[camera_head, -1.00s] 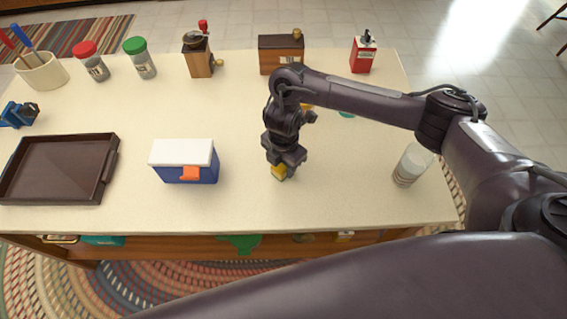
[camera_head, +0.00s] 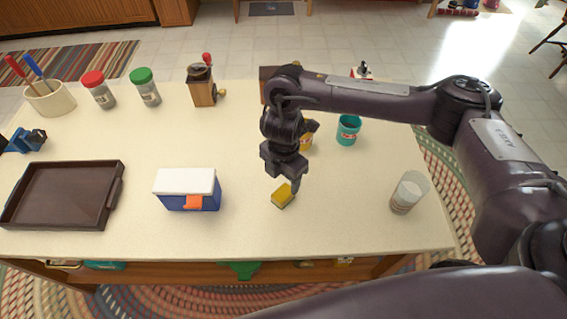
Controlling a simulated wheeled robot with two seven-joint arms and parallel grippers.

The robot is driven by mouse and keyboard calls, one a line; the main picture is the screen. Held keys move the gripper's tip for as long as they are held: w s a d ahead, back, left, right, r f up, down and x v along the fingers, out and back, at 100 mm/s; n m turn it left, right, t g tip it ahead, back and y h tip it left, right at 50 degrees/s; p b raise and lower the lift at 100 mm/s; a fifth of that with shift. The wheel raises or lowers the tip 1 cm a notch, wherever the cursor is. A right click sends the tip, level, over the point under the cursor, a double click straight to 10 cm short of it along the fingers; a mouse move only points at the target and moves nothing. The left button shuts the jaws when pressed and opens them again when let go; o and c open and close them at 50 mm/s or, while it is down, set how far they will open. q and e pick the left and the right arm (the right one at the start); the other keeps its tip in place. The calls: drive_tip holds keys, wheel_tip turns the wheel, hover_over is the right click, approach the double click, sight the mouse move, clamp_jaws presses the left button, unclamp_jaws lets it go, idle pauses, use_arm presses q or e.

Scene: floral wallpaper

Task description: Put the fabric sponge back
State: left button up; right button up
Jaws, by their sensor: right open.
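A small yellow sponge with a darker side (camera_head: 282,196) lies on the cream tabletop (camera_head: 240,235), near the front middle. My right gripper (camera_head: 283,183) points down just above and behind it. Its jaws are open, and I see no clear grip on the sponge. The right arm comes in from the right and hides part of the table behind it. My left gripper is not in this view.
A blue box with a white lid (camera_head: 187,185) stands left of the sponge, and a brown tray (camera_head: 65,195) lies further left. Jars line the back left.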

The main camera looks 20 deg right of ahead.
sight(284, 193)
wheel_tip(284, 193, up, 4)
drive_tip(key=shift+r, duration=0.1)
idle(0.7)
